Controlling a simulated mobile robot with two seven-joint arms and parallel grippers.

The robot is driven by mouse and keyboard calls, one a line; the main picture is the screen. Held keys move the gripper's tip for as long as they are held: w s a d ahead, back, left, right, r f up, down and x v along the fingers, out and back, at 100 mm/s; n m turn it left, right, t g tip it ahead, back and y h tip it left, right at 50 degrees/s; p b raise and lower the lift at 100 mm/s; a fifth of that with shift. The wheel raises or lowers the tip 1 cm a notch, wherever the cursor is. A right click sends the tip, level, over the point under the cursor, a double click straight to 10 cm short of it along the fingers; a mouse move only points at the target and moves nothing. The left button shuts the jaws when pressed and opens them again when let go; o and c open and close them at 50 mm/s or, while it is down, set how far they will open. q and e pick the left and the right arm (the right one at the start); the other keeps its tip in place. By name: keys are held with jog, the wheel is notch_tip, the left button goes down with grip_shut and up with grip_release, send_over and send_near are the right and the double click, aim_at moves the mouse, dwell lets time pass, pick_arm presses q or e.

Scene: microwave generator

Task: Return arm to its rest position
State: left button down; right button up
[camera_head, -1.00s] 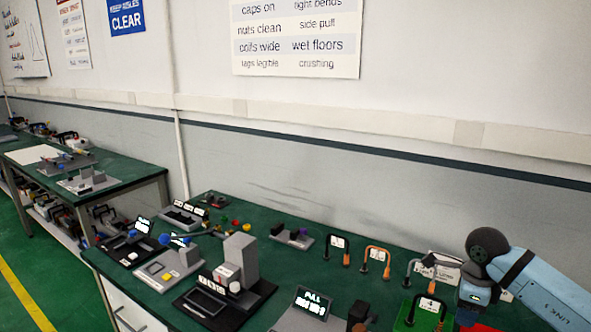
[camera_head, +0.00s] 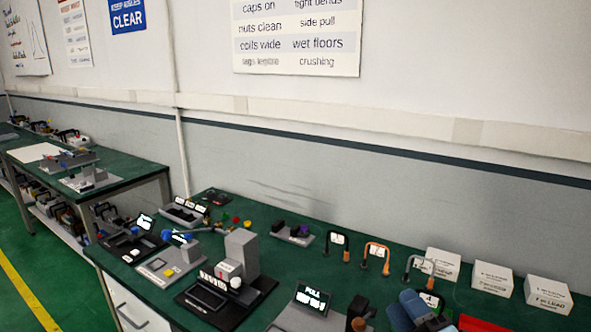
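My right arm (camera_head: 412,308) shows as a small blue piece at the bottom edge, right of centre, in front of the workbench. The dark part beside it (camera_head: 436,322) seems to be the end near my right gripper. It is cut off by the picture's lower edge. The fingers cannot be made out, so I cannot tell whether they are open or shut, or whether they hold anything. My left arm and gripper are not in view.
A second bench (camera_head: 120,170) stands at left. Green floor (camera_head: 60,260) is clear there.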

jog(key=s+d+f+m+g+h, duration=0.8)
jog(key=s+f+m+h, duration=0.25)
jog(key=f+m, duration=0.35)
jog(key=s+f+m+g+y, duration=0.1)
jog(key=s+f+m+g, duration=0.25)
jog(key=s, duration=0.45)
jog(key=s+f+m+g+y, duration=0.1)
jog(key=s+f+m+g, duration=0.15)
jog(key=s+g, duration=0.4)
jog(key=w+a+f+n+t+y+p, duration=0.2)
jog(key=w+a+f+t+p, duration=0.3)
jog(key=a+f+t, duration=0.2)
jog(key=shift+a+f+t+y+p, duration=0.15)
jog(key=shift+f+t+y+p, duration=0.3)
jog(key=shift+t, duration=0.45)
jog(key=shift+w, duration=0.1)
